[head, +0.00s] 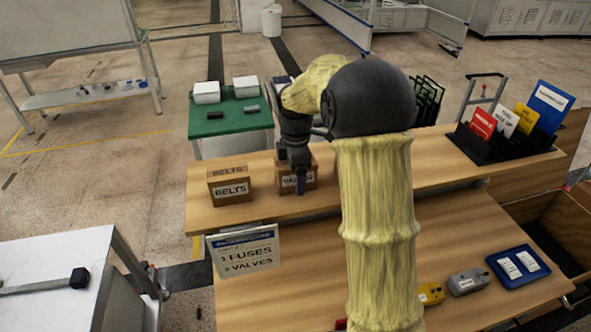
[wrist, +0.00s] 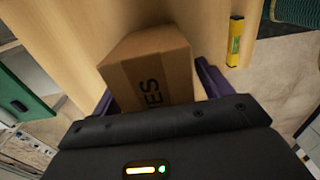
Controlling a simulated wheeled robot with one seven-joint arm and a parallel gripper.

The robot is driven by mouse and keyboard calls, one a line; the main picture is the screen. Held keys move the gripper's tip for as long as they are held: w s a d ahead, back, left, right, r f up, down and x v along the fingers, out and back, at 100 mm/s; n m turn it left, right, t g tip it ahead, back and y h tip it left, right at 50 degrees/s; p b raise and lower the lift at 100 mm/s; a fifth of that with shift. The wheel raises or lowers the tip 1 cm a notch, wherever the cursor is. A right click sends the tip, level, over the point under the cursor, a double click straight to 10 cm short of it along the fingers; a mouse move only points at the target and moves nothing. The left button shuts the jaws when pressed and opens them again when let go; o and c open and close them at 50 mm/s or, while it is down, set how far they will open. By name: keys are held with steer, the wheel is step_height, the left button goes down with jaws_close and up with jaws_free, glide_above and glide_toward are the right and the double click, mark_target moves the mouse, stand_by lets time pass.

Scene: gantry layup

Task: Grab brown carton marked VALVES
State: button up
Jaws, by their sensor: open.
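The brown carton marked VALVES (head: 283,181) stands on the raised wooden shelf, to the right of a similar carton. In the wrist view the carton (wrist: 152,72) shows the letters "ES" and sits between the two purple fingers of my gripper (wrist: 155,92). In the head view my gripper (head: 299,180) is over the carton and hides part of its label. The fingers are open, one on each side of the carton. I cannot tell whether either finger touches it.
A brown carton marked BELTS (head: 230,186) stands left of the VALVES carton. A sign (head: 243,250) listing fuses and valves hangs at the shelf front. A black rack with coloured cards (head: 505,138) stands at the right. A yellow object (wrist: 235,42) lies right of the carton.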

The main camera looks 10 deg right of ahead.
steer(key=shift+f, duration=0.6)
steer(key=shift+c, duration=0.5)
steer(key=c, duration=1.3)
steer(key=shift+o, duration=0.2)
steer(key=shift+r, duration=0.1)
steer(key=shift+r, duration=0.1)
step_height(320, 180, up, 10)
steer(key=shift+f+b, duration=0.1)
steer(key=shift+b, duration=0.85)
